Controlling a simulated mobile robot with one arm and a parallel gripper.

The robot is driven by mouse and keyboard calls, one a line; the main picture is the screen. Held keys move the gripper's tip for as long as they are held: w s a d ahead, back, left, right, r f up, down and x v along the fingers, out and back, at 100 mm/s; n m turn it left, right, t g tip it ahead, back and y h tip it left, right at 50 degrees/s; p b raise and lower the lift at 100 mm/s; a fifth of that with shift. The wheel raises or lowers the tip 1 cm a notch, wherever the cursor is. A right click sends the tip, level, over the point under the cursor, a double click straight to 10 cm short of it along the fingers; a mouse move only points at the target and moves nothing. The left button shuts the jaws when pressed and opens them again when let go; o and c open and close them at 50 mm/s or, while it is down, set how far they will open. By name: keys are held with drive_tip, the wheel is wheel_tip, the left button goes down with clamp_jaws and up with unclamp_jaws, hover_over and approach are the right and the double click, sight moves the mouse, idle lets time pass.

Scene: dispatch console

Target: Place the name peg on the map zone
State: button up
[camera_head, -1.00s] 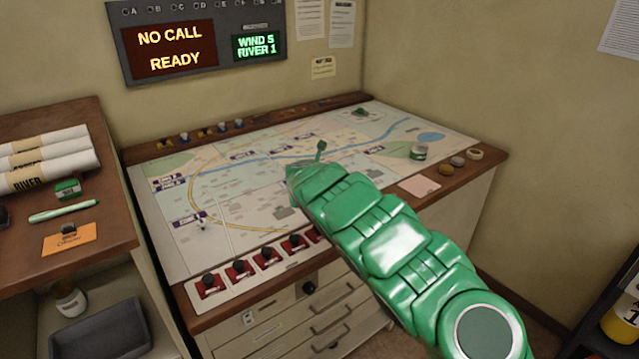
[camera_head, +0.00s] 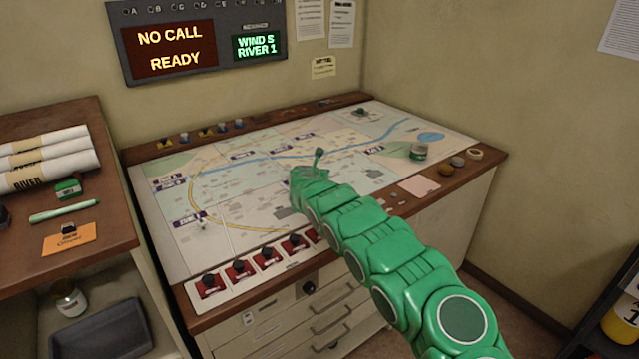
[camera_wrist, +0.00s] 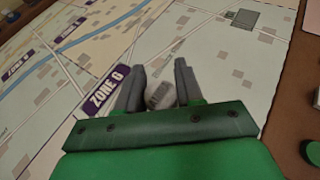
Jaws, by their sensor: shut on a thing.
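My gripper (camera_wrist: 161,72) is shut on the name peg (camera_wrist: 160,94), a pale grey piece with dark lettering too blurred to read. The peg sits between the two grey fingers. Just left of the fingers in the wrist view is the purple ZONE G label (camera_wrist: 104,92) on the map (camera_wrist: 215,80). In the head view my green arm reaches over the middle of the map (camera_head: 255,190), and the peg is hidden there. I cannot tell whether the peg touches the map.
A small white peg (camera_head: 202,224) stands near a zone label at the map's front left. Red-based switches (camera_head: 238,270) line the front edge. A dark grey block mark (camera_wrist: 243,18) is printed on the map.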

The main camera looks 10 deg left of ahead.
drive_tip(key=shift+w+a+f, duration=0.25)
drive_tip(key=shift+w+f, duration=0.1)
drive_tip(key=shift+f, duration=0.1)
drive_tip(key=shift+w+f, duration=0.2)
drive_tip(key=shift+f, duration=0.1)
drive_tip(key=shift+w+f, duration=0.3)
drive_tip(key=shift+f, duration=1.45)
drive_tip(key=shift+f, duration=0.15)
drive_tip(key=o, duration=1)
